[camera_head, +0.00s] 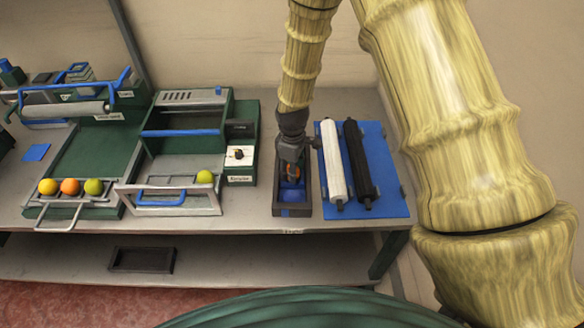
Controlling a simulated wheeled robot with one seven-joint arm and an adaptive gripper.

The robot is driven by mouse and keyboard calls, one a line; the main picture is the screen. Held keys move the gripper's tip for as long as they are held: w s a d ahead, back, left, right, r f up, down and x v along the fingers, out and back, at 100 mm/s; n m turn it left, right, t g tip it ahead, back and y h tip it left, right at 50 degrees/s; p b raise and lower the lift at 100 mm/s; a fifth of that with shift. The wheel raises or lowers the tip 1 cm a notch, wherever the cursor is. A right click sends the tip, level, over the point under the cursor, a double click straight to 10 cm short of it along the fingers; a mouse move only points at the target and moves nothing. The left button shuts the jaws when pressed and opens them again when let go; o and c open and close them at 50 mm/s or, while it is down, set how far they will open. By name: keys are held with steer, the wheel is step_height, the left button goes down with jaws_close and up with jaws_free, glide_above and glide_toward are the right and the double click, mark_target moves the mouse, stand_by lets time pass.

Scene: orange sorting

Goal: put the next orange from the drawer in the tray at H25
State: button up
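My gripper (292,174) points down inside the outline of a narrow dark tray (278,211) with blue inside, right of the middle of the bench. An orange fruit (293,172) shows between its fingers, partly hidden by them. I cannot tell whether the fingers press on it or whether it rests on the tray floor. The pulled-out drawer (215,203), left of the tray, holds one yellow-green fruit (205,177) at its right. A small label (292,231) on the bench edge below the tray is too small to read.
A blue mat (384,205) with a white roller (333,160) and a black roller (358,160) lies close right of the tray. At left, a green machine's front rack holds a yellow (48,187), an orange (70,187) and a green fruit (93,187). A dark frame (142,260) lies on the lower shelf.

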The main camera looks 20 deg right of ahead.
steer(key=shift+f, duration=0.55)
steer(key=o, duration=0.8)
steer(key=shift+c, duration=0.2)
steer(key=shift+r, duration=0.55)
step_height(320, 180, up, 12)
steer(key=b, duration=0.4)
